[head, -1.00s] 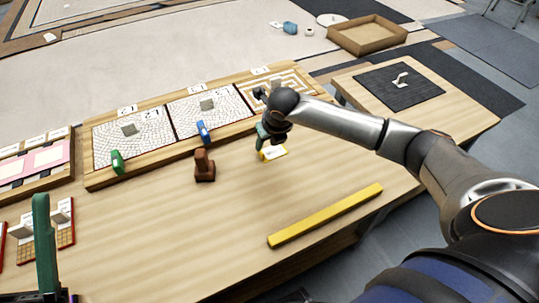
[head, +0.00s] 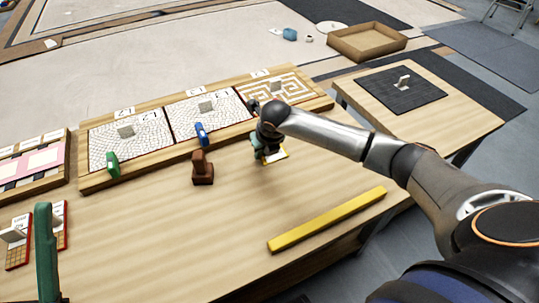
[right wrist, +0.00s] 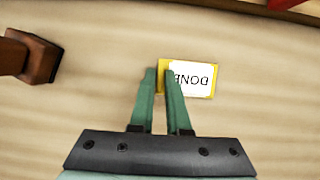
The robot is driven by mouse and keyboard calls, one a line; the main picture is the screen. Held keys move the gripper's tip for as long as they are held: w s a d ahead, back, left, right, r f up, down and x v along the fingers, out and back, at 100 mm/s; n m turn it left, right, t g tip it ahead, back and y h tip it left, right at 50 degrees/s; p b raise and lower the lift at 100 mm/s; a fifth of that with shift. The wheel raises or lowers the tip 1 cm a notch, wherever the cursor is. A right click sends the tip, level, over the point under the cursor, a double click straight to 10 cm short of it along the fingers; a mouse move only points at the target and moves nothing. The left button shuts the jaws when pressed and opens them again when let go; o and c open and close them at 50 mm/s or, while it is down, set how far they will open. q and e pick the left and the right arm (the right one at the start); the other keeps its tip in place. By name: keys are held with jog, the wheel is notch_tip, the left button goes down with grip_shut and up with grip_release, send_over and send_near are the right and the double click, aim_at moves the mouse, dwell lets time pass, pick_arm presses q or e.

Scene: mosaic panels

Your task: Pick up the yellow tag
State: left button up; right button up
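The yellow tag (head: 281,156) lies flat on the wooden table, partly hidden by my right gripper in the head view. In the right wrist view the tag (right wrist: 200,79) has a yellow border and a white face reading DONE, upside down. My right gripper (right wrist: 161,74) has green fingers with a gap between them. One fingertip is just left of the tag's left edge and the other overlaps its left part. I cannot tell whether they touch it. My left gripper (head: 44,250) shows as a green finger at the lower left, away from the tag; its opening is not clear.
A brown block (head: 202,170) stands left of the tag; it also shows in the right wrist view (right wrist: 38,59). A yellow bar (head: 328,220) lies nearer the front edge. The panel board (head: 160,160) with blue (head: 201,134) and green (head: 112,165) pieces is behind.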

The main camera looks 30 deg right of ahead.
grip_shut()
dwell(0.3)
